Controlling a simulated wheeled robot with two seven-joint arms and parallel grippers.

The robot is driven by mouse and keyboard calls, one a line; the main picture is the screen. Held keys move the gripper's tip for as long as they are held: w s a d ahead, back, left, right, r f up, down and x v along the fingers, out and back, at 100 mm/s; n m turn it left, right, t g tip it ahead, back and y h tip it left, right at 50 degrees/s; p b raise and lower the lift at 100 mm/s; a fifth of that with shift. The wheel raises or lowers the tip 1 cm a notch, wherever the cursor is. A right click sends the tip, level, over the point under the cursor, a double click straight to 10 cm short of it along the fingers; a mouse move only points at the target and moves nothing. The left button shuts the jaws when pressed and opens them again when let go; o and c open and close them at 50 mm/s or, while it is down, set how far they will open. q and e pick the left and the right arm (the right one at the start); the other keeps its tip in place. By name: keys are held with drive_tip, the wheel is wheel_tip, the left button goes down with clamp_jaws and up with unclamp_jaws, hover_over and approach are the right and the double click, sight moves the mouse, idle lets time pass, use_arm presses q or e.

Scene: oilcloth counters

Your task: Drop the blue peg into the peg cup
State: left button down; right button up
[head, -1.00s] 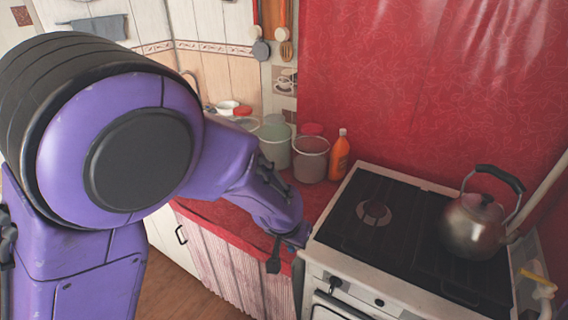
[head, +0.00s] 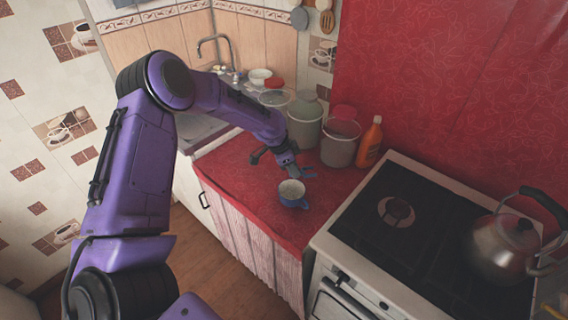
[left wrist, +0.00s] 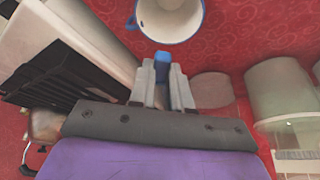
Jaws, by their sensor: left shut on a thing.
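The peg cup (head: 291,189) stands on the red counter, white inside with a blue handle. In the left wrist view the cup (left wrist: 170,22) is at the top, its blue rim partly cut off by the frame. My left gripper (head: 299,172) is just behind the cup in the head view. Its fingers (left wrist: 164,72) are shut on the blue peg (left wrist: 163,60), whose end shows between the fingertips. The peg is beside the cup's opening, not inside it. The gap in height between peg and cup is hard to tell. My right gripper is out of view.
The red counter (head: 240,170) has two lidded canisters (head: 304,125) (head: 339,142) and an orange bottle (head: 369,142) behind the gripper. The stove (head: 400,215) with a kettle (head: 503,248) is at the right. A sink tap (head: 214,46) is at the back left.

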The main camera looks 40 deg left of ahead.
use_arm(q)
drive_tip(key=a+f+b, duration=0.1)
drive_tip(key=f, duration=0.1)
drive_tip(key=a+f+b, duration=0.1)
drive_tip(key=f+b, duration=0.1)
drive_tip(key=f, duration=0.1)
drive_tip(key=a+f+b, duration=0.1)
drive_tip(key=f+b, duration=0.1)
drive_tip(key=shift+s+a+f, duration=0.1)
drive_tip(key=shift+s+f, duration=0.1)
drive_tip(key=shift+s, duration=0.15)
drive_tip(key=shift+r, duration=0.15)
drive_tip(key=c, duration=1)
unclamp_jaws()
drive_tip(key=b+v, duration=0.1)
drive_tip(key=v, duration=0.9)
drive_tip(key=shift+s+a+r, duration=0.1)
drive_tip(key=shift+r, duration=0.1)
